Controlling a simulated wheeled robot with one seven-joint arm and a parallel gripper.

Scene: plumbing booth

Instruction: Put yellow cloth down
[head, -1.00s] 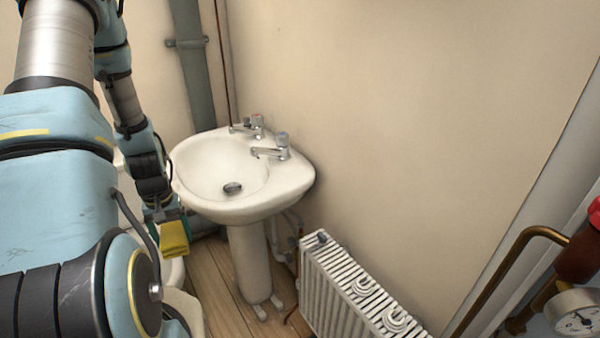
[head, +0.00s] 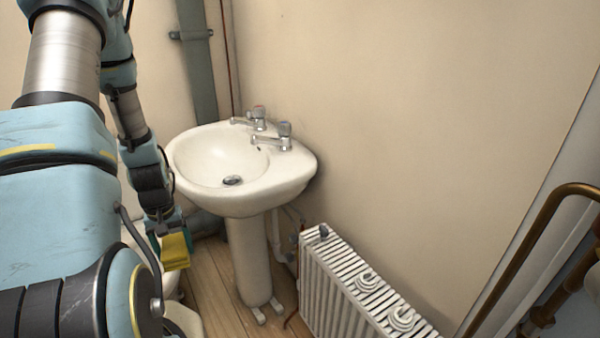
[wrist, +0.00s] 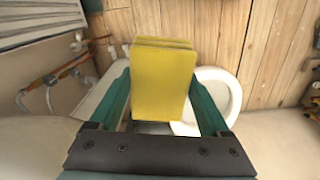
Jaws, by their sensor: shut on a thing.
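The yellow cloth (wrist: 163,80) is a folded, layered block held between the two green fingers of my gripper (wrist: 165,95) in the wrist view. In the head view the cloth (head: 175,251) hangs at the end of my arm, left of the sink pedestal and below the basin rim. My gripper (head: 168,232) is shut on it, and my arm partly hides the fingers. The cloth is in the air, apart from the floor and the basin.
A white pedestal sink (head: 225,170) with two taps stands in the corner. A white radiator (head: 350,290) is to its right, with copper pipe (head: 540,235) at far right. A toilet (wrist: 218,95) lies beyond the gripper in the wrist view. Wooden floor (head: 205,285) shows left of the pedestal.

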